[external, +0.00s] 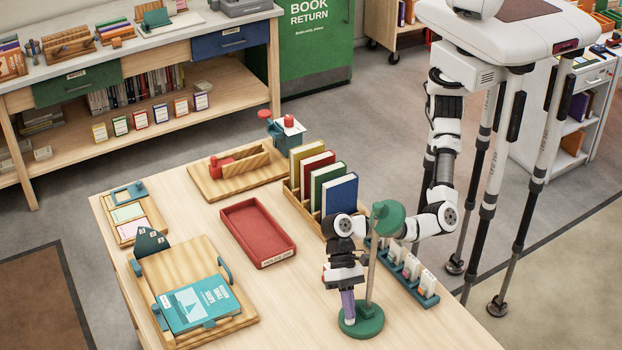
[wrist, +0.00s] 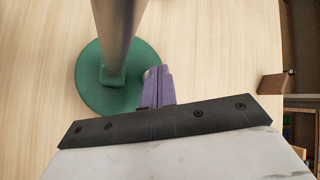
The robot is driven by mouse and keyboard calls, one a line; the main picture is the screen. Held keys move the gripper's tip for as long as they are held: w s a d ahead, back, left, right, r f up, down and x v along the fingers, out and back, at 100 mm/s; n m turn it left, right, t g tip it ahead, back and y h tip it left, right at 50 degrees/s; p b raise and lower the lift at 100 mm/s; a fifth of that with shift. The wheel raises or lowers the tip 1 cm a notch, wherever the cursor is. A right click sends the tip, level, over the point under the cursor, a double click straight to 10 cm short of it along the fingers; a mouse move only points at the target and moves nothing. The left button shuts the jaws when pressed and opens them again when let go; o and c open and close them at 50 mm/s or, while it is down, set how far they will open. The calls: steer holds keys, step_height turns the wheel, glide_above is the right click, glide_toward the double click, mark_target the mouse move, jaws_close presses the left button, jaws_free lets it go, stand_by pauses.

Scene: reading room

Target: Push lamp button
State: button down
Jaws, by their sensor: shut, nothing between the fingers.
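The lamp has a green shade (external: 388,217), a thin upright pole and a round green base (external: 371,326) near the table's front edge. The wrist view shows its green base (wrist: 92,90) and pole (wrist: 117,35). My gripper (external: 348,318) points down beside the pole, its purple fingers shut and empty. In the wrist view the fingertips (wrist: 160,72) overlap the right edge of the base. I cannot tell whether they touch it. A small pale grey spot shows beside the fingertips. No button can be made out clearly; it may be behind the fingers.
A rack of upright books (external: 290,190) stands behind the lamp. A row of small bottle-like items in a teal holder (external: 428,300) is to its right. A red tray (external: 226,213) and a wooden board with a teal book (external: 196,302) lie left. Bare tabletop surrounds the base's front.

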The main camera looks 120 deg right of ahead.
steer(key=shift+r+p, duration=0.5)
steer(key=shift+r, duration=0.15)
step_height(320, 180, up, 6)
steer(key=p, duration=0.5)
steer(key=shift+p, duration=0.3)
